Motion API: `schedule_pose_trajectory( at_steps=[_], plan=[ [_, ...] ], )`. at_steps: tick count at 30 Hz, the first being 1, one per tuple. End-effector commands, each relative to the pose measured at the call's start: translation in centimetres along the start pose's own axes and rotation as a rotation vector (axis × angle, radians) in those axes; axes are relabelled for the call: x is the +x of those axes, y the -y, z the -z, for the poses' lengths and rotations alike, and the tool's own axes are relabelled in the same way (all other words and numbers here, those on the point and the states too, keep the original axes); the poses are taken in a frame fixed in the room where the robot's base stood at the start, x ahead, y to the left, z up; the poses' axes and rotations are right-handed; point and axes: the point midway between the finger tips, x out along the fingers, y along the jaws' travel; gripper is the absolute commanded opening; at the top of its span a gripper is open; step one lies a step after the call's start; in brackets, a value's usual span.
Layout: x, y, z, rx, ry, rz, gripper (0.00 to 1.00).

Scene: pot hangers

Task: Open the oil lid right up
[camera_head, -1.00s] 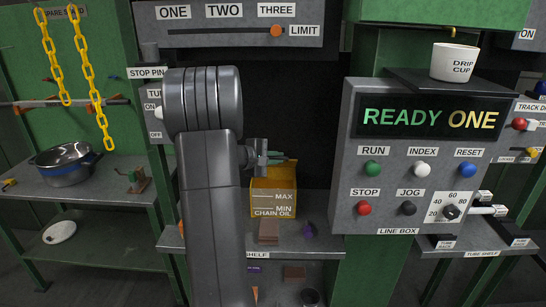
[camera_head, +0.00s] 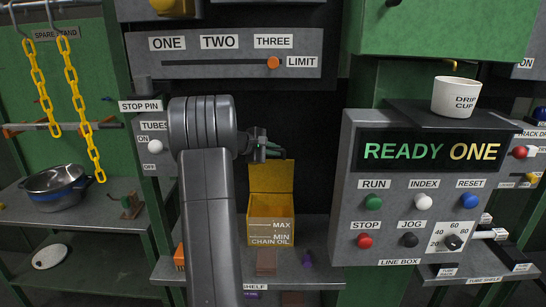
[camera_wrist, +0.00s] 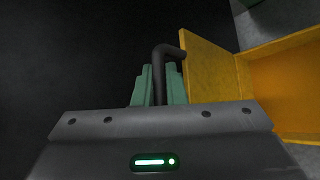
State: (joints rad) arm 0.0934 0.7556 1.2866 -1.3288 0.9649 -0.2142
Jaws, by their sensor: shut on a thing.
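The yellow chain oil box (camera_head: 258,231) stands on the shelf in the middle of the head view, marked MAX and MIN. Its lid (camera_head: 271,178) stands up, about vertical, at the back edge, and the box's inside shows. My gripper (camera_head: 274,152) is at the lid's top edge. In the wrist view, the green fingers of my gripper (camera_wrist: 160,85) are shut on the dark bent handle (camera_wrist: 171,49) of the lid (camera_wrist: 203,75). The open box (camera_wrist: 289,82) lies to the right there. The handle's lower part is hidden between the fingers.
The line box (camera_head: 400,260) with its buttons stands to the right, with the drip cup (camera_head: 456,97) above it. The slider panel (camera_head: 220,84) is above my arm. A brown block (camera_head: 266,263) lies in front of the oil box.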

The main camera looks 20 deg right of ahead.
Motion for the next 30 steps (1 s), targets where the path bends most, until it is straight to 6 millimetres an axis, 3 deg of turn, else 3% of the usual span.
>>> schedule_pose_trajectory(
  at_steps=[21, 22, 24, 30],
  plan=[
    [0.67, -0.92, 0.69, -0.001, 0.0, -0.002, 0.0],
    [0.67, -0.92, 0.69, -0.001, 0.0, -0.001, 0.16],
    [0.67, -0.91, 0.68, -0.001, 0.0, -0.001, 0.3],
    [0.67, -0.88, 0.68, -0.001, 0.0, -0.001, 0.32]
  ],
)
